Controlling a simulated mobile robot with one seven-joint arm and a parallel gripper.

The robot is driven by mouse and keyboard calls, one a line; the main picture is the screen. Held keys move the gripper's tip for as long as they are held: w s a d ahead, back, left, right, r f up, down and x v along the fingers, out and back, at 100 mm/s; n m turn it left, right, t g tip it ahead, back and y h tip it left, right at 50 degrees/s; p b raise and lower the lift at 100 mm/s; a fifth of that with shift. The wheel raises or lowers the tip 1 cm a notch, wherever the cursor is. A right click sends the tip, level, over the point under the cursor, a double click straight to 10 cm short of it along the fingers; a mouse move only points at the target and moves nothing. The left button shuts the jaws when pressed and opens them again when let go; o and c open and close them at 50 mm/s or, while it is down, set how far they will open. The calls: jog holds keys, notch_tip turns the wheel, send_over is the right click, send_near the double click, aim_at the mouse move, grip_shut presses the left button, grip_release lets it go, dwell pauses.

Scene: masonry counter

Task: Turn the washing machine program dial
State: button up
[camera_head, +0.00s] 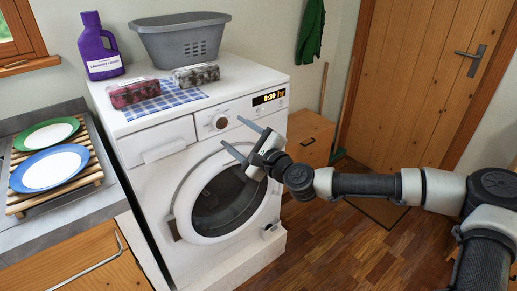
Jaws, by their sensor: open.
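The white washing machine (140,178) stands in the middle of the head view, its round glass door closed. Its program dial (220,122), a round knob with a pale rim and brown face, sits on the upper front panel, left of a lit display (270,97) that reads about 0:30. My gripper (238,134) is in front of the machine's upper front, with its two fingers apart and empty. The fingertips point left, one above the other, a little right of and below the dial in the picture. I cannot tell how far they are from the panel.
Plates (48,170) lie on a slatted rack at left. A wooden cabinet (310,135) stands right; floor is clear in front.

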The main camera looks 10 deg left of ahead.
jog(key=v, duration=1.2)
jog(key=shift+p, duration=0.45)
jog(key=shift+s+a, duration=0.1)
